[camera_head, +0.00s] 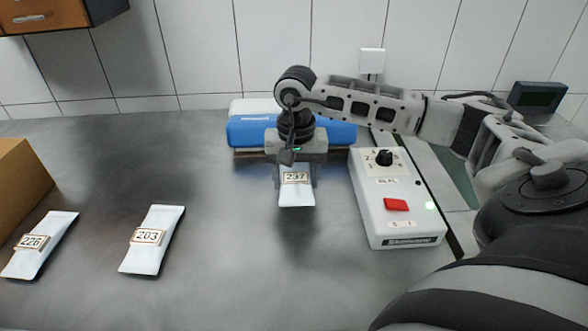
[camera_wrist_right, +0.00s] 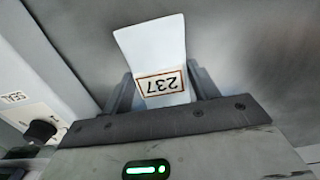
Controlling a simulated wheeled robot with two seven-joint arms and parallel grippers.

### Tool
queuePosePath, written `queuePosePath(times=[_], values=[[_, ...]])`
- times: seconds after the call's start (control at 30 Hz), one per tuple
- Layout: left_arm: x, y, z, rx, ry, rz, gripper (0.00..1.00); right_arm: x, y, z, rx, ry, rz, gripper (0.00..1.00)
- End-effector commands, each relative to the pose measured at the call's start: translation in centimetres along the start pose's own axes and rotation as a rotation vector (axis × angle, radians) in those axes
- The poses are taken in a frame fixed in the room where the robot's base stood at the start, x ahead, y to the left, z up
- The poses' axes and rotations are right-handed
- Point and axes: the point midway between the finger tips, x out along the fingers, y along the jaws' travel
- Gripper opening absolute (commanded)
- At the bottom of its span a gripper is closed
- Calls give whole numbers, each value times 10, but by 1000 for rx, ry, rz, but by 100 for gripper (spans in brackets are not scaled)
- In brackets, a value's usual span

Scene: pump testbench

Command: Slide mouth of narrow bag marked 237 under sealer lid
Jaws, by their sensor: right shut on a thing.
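The narrow white bag marked 237 (camera_head: 297,195) is in my right gripper (camera_head: 295,182), in front of the sealer. The right gripper is shut on it, and the bag also shows between the fingers in the right wrist view (camera_wrist_right: 155,50). Its label reads upright in the head view. The sealer has a blue lid (camera_head: 250,131) and stands against the back wall. My right gripper and wrist cover the middle of the sealer, so I cannot tell whether the bag's far end touches it or lies under the lid. My left gripper is not in view.
A white control box (camera_head: 395,217) with a black knob and red button stands right of the bag. Bags marked 203 (camera_head: 153,255) and 226 (camera_head: 47,258) lie on the metal table at left. A cardboard box (camera_head: 20,190) stands at the far left. The front middle is clear.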

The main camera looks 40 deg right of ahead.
Motion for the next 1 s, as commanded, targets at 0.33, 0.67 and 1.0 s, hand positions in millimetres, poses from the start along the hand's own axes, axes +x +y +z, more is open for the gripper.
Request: queuePosePath(times=[0.33, 0.67, 1.0], values=[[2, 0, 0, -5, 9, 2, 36, 6, -2, -14, -2, 2, -3, 27], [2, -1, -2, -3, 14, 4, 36, 6, -2, -30, -4, 2, -3, 27], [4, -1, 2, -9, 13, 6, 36, 7, -2, -48, -4, 2, -3, 27]])
